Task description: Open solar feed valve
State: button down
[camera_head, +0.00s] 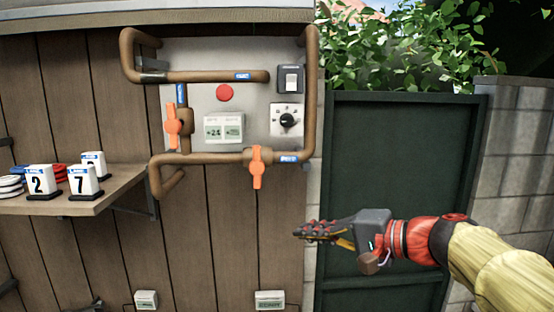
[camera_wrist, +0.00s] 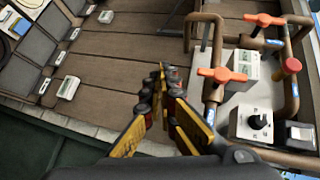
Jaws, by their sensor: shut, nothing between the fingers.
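Two orange valve handles sit on the brown pipes. The left handle (camera_head: 173,127) stands upright, along its vertical pipe; it also shows in the wrist view (camera_wrist: 264,20). The lower handle (camera_head: 257,167) stands upright, across its horizontal pipe; it also shows in the wrist view (camera_wrist: 222,75). Small blue labels mark the pipes, including one right of the lower handle (camera_head: 289,158); I cannot tell which valve is the solar feed. My gripper (camera_head: 299,230) is shut and empty, below and right of the lower handle, apart from both. Its fingers (camera_wrist: 163,88) point toward the plank wall.
The grey panel (camera_head: 205,65) holds a red button (camera_head: 224,92), a knob (camera_head: 288,120), a switch (camera_head: 291,79) and a display box (camera_head: 224,128). A shelf (camera_head: 120,180) with numbered blocks stands left. A dark green door (camera_head: 400,150) is behind my arm.

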aim_at(257, 164)
jog(key=w+d+r+m+t+y+p, duration=0.1)
jog(key=w+d+r, duration=0.4)
jog(key=r, duration=0.7)
jog(key=shift+w+r+m+t+p, duration=0.15)
jog(key=shift+w+m+t+p, duration=0.4)
jog(key=shift+t+p, duration=0.65)
jog(key=shift+w, duration=0.1)
jog(key=s+a+p+x, duration=0.2)
jog(key=p+x, duration=0.2)
jog(key=x, duration=0.8)
jog(key=shift+w+a, duration=0.25)
jog(key=shift+a, duration=0.1)
jog(key=shift+s, duration=0.1)
